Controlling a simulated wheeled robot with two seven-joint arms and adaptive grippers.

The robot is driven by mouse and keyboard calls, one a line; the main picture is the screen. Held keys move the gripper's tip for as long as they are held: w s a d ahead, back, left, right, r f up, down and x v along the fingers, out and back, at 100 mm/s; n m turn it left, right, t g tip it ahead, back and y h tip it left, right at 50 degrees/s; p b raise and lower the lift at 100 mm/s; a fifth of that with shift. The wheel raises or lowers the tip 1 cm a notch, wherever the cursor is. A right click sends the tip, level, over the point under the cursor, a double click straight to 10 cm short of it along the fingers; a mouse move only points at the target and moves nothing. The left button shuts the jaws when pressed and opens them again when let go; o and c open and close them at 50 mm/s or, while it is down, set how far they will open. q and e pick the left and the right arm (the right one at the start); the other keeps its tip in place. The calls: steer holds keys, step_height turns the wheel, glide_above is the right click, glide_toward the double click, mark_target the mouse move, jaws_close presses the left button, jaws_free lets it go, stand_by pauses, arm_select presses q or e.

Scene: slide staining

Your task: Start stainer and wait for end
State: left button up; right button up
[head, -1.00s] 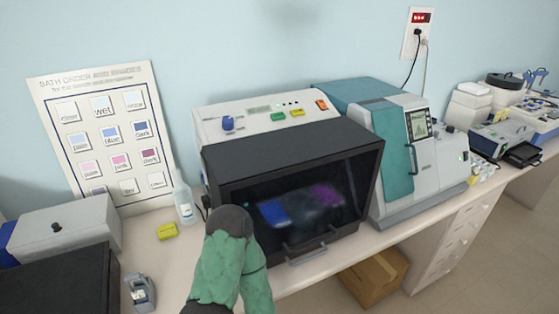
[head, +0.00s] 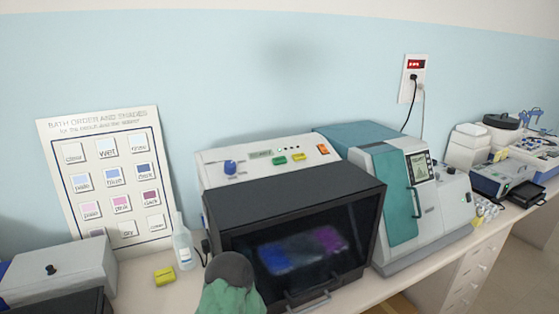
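The stainer (head: 293,195) is a dark box with a glazed front, standing on the bench in the middle of the head view. Blurred blue and purple patches show behind its window (head: 300,252). Its white top panel carries a blue knob (head: 230,167), a small display (head: 260,154), a green button (head: 279,160), a yellow button (head: 299,157) and an orange-red switch (head: 323,149). Part of my arm, green with a dark grey joint, shows at the bottom in front of the stainer's left side. Neither gripper's fingers are in view.
A teal and white machine (head: 407,200) stands close right of the stainer. A bath order chart (head: 107,178) leans on the wall at left. A clear bottle (head: 183,245) and a yellow block (head: 164,276) sit left of the stainer. A grey box (head: 58,268) is at far left.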

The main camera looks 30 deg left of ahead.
arm_select(q)
jaws_close()
stand_by(1.0)
